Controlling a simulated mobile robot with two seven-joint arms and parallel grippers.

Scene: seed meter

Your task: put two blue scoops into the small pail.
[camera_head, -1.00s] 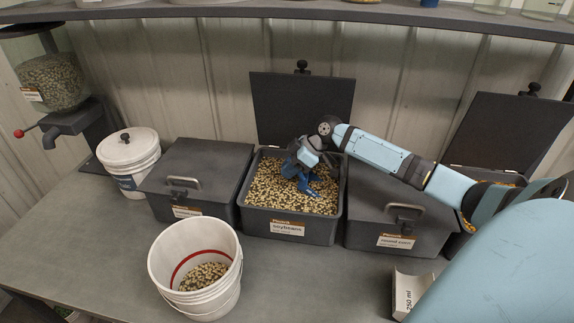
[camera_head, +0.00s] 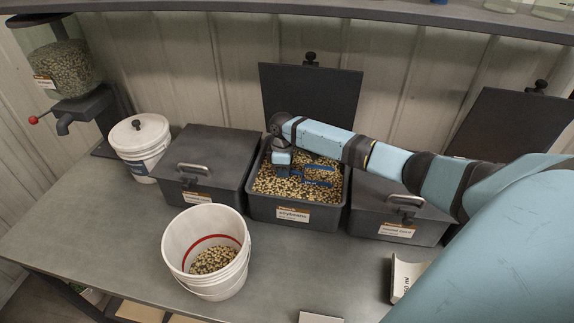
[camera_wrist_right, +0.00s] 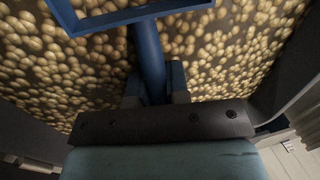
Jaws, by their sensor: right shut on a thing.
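My right gripper (camera_head: 299,172) is low in the open soybean bin (camera_head: 292,222). In the right wrist view the same gripper (camera_wrist_right: 154,85) is shut on the blue handle of the scoop (camera_wrist_right: 147,45), above the beans. The scoop also shows as blue parts in the head view (camera_head: 318,183); how full it is cannot be told. The white small pail (camera_head: 232,278), with a red line inside, stands upright in front of the bins, left of the soybean bin. Some beans (camera_head: 213,260) lie at its bottom. My left gripper is not in view.
Closed dark bins stand left (camera_head: 215,150) and right (camera_head: 375,215) of the soybean bin, whose raised lid (camera_head: 310,100) is behind. A lidded white bucket (camera_head: 138,148) and a seed hopper (camera_head: 65,75) with a red knob stand left. A shelf (camera_head: 300,9) runs above. The front bench is mostly clear.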

